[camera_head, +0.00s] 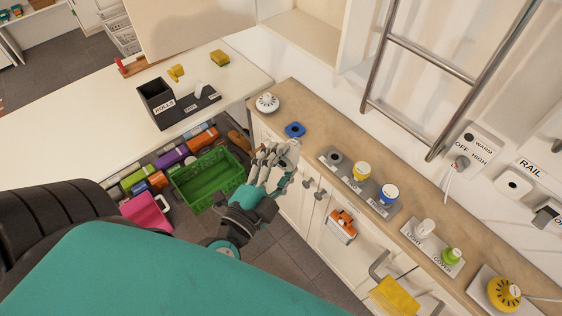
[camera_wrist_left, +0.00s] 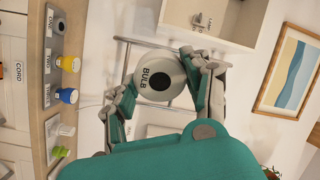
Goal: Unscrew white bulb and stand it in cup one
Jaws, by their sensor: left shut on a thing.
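My left gripper (camera_head: 277,160) is shut on the white bulb (camera_head: 292,150) and holds it in the air in front of the wooden counter. In the left wrist view the bulb (camera_wrist_left: 150,78) sits between the fingers. It is rounded, is lettered BULB and has a dark round spot on its side. Cup one (camera_head: 335,157) is at the left end of a grey rack on the counter, with a dark opening and nothing standing in it. It also shows in the left wrist view (camera_wrist_left: 59,25). My right gripper is not in view.
Yellow (camera_head: 361,171) and blue (camera_head: 388,194) pieces stand at TWO and THREE. A blue ring (camera_head: 295,130) and a white knob-like piece (camera_head: 267,102) lie farther left. A metal ladder (camera_head: 430,75) rises behind.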

